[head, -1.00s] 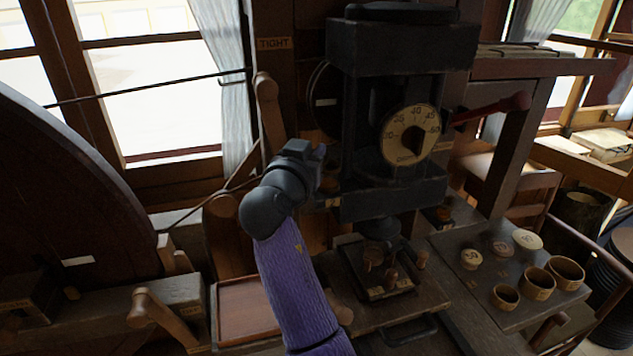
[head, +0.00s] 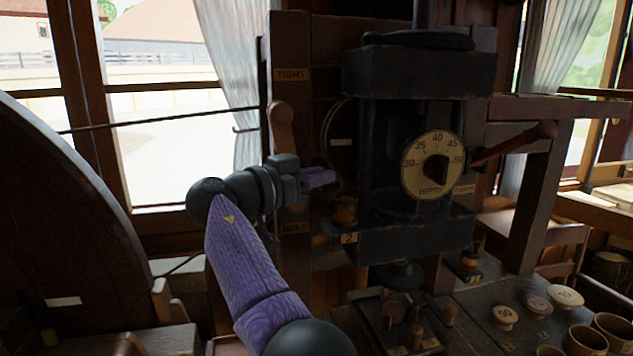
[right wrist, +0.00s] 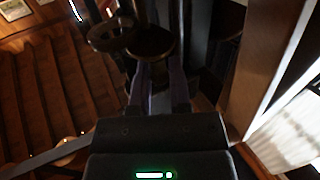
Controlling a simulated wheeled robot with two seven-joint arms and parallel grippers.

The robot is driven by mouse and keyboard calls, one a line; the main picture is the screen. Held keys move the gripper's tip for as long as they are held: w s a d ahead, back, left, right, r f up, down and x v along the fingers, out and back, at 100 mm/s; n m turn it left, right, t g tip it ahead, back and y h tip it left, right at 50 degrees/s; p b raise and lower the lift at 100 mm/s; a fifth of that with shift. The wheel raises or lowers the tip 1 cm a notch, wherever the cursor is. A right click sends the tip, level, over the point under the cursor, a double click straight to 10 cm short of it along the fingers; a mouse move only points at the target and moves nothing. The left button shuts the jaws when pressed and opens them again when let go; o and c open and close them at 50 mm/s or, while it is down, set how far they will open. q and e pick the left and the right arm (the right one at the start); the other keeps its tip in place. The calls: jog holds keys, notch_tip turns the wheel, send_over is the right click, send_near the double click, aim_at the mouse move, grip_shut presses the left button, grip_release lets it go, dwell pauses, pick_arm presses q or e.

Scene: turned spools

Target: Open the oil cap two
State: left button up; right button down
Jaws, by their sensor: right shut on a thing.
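The oil cap two is a dark round lid (right wrist: 150,42) at my fingertips in the right wrist view. My right gripper (head: 333,177) is shut on it, at the left side of the dark press. In the right wrist view my two purple fingers (right wrist: 158,95) reach up to the lid. In the head view a brown-orange oil cup (head: 343,214) sits just below my fingertips, above a label marked 2 (head: 349,238). Whether the lid is fully clear of the cup I cannot tell. My left gripper is not in view.
The press dial (head: 432,164) and a red-handled lever (head: 515,143) are to the right. A wooden lever (head: 281,128) stands behind my wrist under the TIGHT label. A large dark wheel (head: 65,235) is at left. Discs and cups stand on the bench at lower right.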

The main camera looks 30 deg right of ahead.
dwell(0.4)
jog(key=c, duration=0.6)
grip_release()
jog(key=shift+d, duration=0.1)
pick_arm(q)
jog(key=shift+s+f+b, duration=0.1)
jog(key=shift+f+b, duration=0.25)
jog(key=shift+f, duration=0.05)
pick_arm(e)
jog(key=a, duration=0.3)
jog(key=s+a, duration=0.1)
jog(key=a, duration=0.5)
jog(key=shift+s+a, duration=0.35)
jog(key=shift+a, duration=0.05)
